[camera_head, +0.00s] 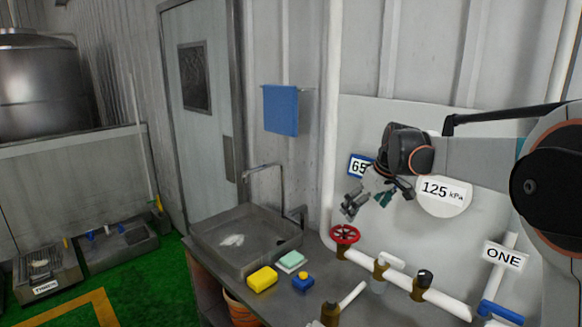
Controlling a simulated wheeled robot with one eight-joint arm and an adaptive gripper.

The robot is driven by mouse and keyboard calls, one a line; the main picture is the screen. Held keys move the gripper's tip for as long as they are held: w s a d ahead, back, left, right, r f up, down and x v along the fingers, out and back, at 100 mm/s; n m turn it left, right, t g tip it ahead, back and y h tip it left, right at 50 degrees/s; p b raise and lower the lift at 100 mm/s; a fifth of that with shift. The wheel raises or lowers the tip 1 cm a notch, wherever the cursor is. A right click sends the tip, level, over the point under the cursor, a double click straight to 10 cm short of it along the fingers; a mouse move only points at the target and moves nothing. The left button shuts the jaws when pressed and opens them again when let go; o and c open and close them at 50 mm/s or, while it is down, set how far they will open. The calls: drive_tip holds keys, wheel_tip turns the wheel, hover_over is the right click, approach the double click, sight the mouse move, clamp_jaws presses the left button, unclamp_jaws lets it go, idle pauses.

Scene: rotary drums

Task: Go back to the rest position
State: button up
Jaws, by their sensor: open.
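My gripper (368,203) is at the right of the head view, in the air above the red valve wheel (345,234) and in front of the wall panel. Its fingers are spread apart, with nothing between them. My arm reaches in from the right edge, and its wrist hides part of a sign reading 65 (358,166). A round plate reading 125 kPa (443,194) shows just right of the gripper.
White pipes with several valves run below my gripper, near a sign reading ONE (505,255). Left of them are a metal sink (216,257) with a faucet (262,167), a yellow sponge (262,279) and a blue object (303,282). A blue towel (281,110) hangs on the wall.

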drive_tip(key=s+r+m+b, duration=0.1)
drive_tip(key=s+m+b, duration=0.15)
drive_tip(key=s, duration=0.95)
drive_tip(key=s+f+m+t+b, duration=0.1)
drive_tip(key=s+f+b, duration=0.1)
drive_tip(key=s+f, duration=0.3)
drive_tip(key=s+f+m+t+h+b, duration=0.1)
drive_tip(key=s+f, duration=0.3)
drive_tip(key=s, duration=0.9)
drive_tip(key=s+f+m+h+b, duration=0.1)
drive_tip(key=s+f+m+b, duration=0.1)
drive_tip(key=s+f, duration=0.3)
drive_tip(key=s+a+b, duration=0.1)
drive_tip(key=s, duration=0.3)
drive_tip(key=shift+s+f+t, duration=0.3)
drive_tip(key=shift+f+t, duration=0.05)
drive_tip(key=shift+t, duration=0.05)
